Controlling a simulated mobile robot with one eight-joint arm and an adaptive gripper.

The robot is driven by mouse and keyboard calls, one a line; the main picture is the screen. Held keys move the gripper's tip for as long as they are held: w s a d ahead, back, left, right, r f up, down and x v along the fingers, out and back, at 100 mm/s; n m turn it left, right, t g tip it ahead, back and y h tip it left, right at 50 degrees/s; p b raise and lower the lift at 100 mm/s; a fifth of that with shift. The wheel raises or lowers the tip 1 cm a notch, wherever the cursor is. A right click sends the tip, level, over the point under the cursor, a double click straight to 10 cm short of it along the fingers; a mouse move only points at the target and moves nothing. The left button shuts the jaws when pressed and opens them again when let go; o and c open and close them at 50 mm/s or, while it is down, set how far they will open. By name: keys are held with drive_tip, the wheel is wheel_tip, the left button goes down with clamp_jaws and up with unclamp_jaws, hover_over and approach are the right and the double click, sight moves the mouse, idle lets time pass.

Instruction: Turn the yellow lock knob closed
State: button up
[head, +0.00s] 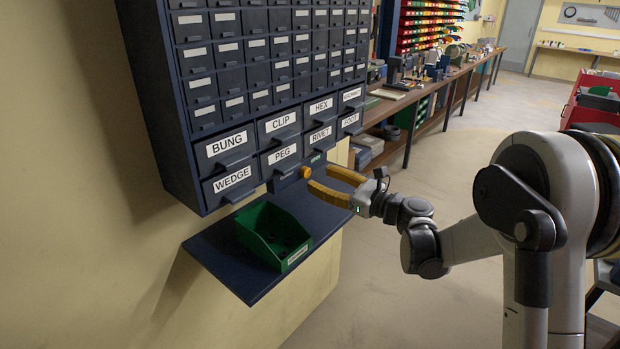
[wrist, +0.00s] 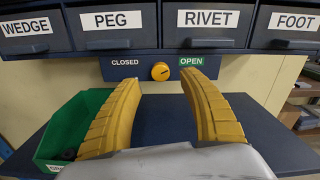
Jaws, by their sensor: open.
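The yellow lock knob (head: 305,172) sits on a dark strip under the labelled drawers of the cabinet. In the wrist view the knob (wrist: 160,71) is round, between a CLOSED label (wrist: 125,62) on its left and an OPEN label (wrist: 191,61) on its right. A small dark mark on its face points to the right, towards OPEN. My gripper (head: 327,179) has yellow curved fingers, spread apart and empty. In the wrist view the gripper (wrist: 163,82) has one finger to each side of the knob and nearer the camera. I see no contact with the knob.
A navy shelf (head: 215,252) juts out below the knob. A green bin (head: 272,235) stands on it, left of my gripper in the wrist view. Drawers marked WEDGE, PEG, RIVET and FOOT hang just above the knob. Open floor lies right of the cabinet.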

sight(308, 172)
drive_tip(key=shift+b+x, duration=0.4)
drive_tip(key=shift+x, duration=1.8)
clamp_jaws()
